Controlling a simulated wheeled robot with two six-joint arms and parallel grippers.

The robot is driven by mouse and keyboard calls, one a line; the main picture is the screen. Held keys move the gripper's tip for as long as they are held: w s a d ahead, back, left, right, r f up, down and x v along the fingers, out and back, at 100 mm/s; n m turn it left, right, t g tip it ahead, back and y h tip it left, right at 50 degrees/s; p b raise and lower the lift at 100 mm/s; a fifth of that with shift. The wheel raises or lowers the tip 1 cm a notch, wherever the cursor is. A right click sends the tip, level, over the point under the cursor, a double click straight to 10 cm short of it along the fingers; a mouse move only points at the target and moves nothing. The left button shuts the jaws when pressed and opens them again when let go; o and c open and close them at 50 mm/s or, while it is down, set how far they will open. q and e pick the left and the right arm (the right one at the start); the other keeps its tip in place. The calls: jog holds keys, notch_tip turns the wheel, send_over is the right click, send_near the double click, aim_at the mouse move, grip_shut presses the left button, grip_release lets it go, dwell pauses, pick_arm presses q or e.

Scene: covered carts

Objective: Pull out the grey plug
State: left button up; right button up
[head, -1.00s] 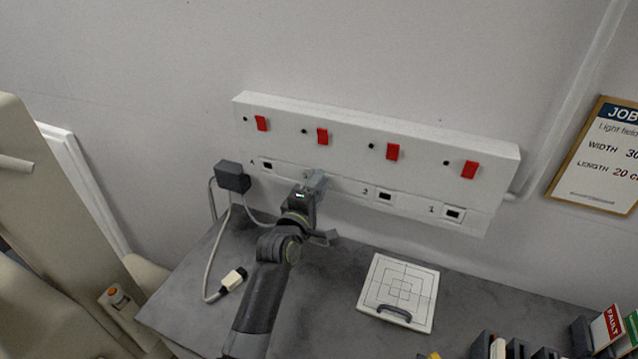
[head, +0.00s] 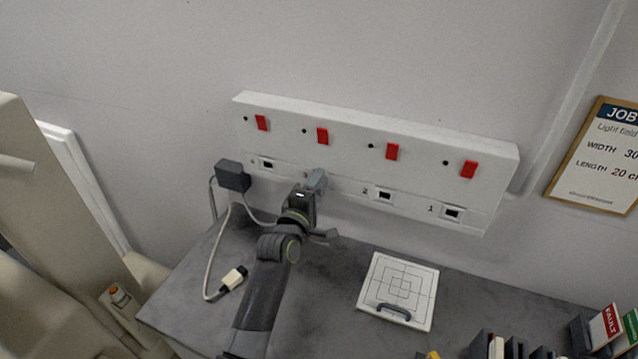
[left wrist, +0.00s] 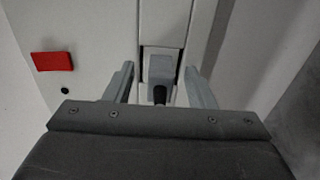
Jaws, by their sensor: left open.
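The grey plug (left wrist: 162,70) sits in a socket of the white wall panel (head: 400,137), with a dark cable end at its near side in the left wrist view. My left gripper (left wrist: 160,78) is open, with one finger on each side of the plug and visible gaps between. In the head view my left gripper (head: 316,182) is at the panel's lower strip, between the left socket and socket 2, and hides most of the plug. My right gripper is not in view.
The panel has several red switches. A dark box (head: 233,177) with cables hangs at its left end. A cream connector (head: 234,278) and a white board with a handle (head: 399,290) lie on the grey bench (head: 330,300). Several upright items stand at the lower right.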

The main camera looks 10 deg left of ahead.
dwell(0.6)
pick_arm(q)
grip_shut()
dwell(0.4)
jog(key=shift+s, duration=0.15)
jog(key=shift+s+f, duration=0.1)
jog(key=shift+s, duration=0.05)
jog(key=shift+s+a+p, duration=0.15)
jog(key=shift+s+p, duration=0.15)
jog(key=shift+s, duration=0.4)
jog(key=shift+s+a, duration=0.2)
jog(key=shift+s, duration=0.8)
jog(key=shift+s+a, duration=0.2)
jog(key=shift+s, duration=0.75)
